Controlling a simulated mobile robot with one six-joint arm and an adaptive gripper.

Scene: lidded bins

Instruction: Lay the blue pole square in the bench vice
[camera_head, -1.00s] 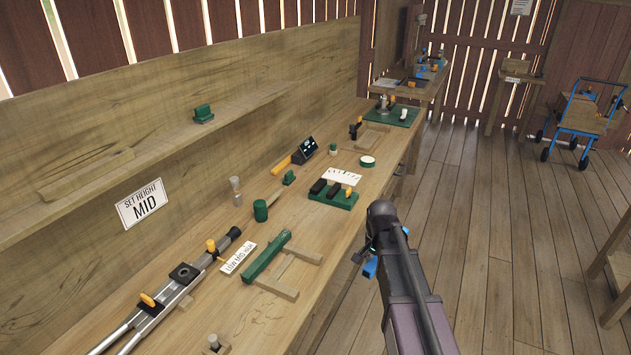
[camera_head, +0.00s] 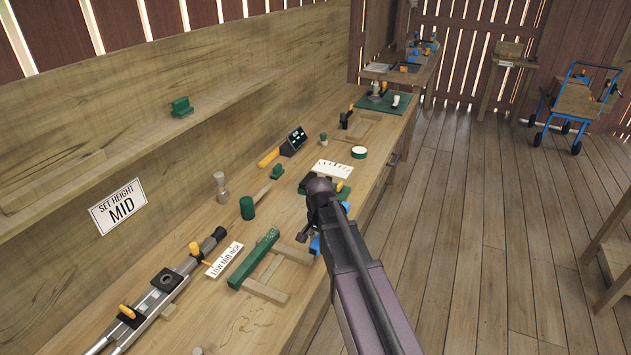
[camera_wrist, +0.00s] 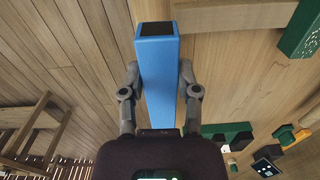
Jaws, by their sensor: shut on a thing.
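My gripper (camera_head: 309,232) is over the near edge of the workbench, mostly hidden behind my own arm in the head view. The blue pole (camera_wrist: 157,70) is a square bar with a dark end face. My gripper's two fingers (camera_wrist: 160,90) are shut on its sides in the wrist view. Only small blue parts of it (camera_head: 315,244) show in the head view. A green bar (camera_head: 254,258) joined to a wooden frame (camera_head: 265,290) lies on the bench, left of my gripper. I cannot tell for certain which fixture is the bench vice.
A grey metal assembly with yellow levers (camera_head: 165,281) lies front left. A LOW MID HIGH card (camera_head: 224,260), a green cylinder (camera_head: 247,207) and a white marked card (camera_head: 333,170) are on the bench. A SET HEIGHT MID sign (camera_head: 118,206) hangs behind.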

